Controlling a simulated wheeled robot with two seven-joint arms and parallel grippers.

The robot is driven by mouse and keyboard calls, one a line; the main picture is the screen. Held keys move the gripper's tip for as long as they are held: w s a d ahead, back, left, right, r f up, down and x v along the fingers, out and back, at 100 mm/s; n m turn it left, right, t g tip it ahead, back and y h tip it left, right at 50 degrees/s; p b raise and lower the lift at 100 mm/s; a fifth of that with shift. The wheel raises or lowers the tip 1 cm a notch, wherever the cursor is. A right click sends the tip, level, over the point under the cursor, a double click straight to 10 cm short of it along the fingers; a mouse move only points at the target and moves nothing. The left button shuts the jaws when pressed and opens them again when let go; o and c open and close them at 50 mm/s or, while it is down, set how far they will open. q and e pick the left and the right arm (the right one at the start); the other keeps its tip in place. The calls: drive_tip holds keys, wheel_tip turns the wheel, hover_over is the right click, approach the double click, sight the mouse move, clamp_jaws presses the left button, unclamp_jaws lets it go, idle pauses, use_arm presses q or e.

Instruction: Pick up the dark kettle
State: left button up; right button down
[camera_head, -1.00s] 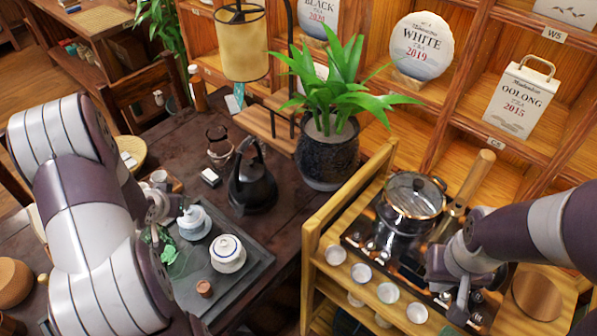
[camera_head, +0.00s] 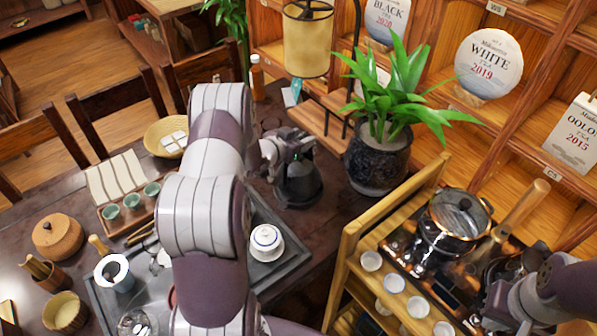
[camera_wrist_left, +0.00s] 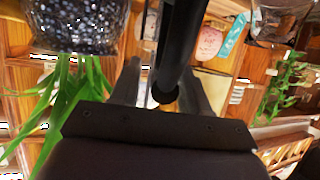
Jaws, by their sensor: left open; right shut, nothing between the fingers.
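The dark kettle (camera_head: 299,187) stands on the dark wooden table in the head view, its upper part hidden by my left gripper (camera_head: 296,148). That gripper is at the kettle's top and open. In the left wrist view a dark bar (camera_wrist_left: 181,45), seemingly the kettle's handle, runs down between the spread fingers; I cannot tell whether it touches them. My right gripper (camera_head: 497,272) is low over the wooden stand at the right, shut and empty.
The potted plant (camera_head: 378,155) stands close right of the kettle. The lamp (camera_head: 307,38) is behind. A glass-lidded pot (camera_head: 455,222) and several white cups occupy the wooden stand.

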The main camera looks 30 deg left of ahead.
use_arm(q)
drive_tip(key=shift+w+f, duration=0.3)
drive_tip(key=shift+w, duration=0.3)
drive_tip(key=shift+s, duration=0.15)
clamp_jaws()
idle(0.6)
drive_tip(key=shift+r, duration=0.15)
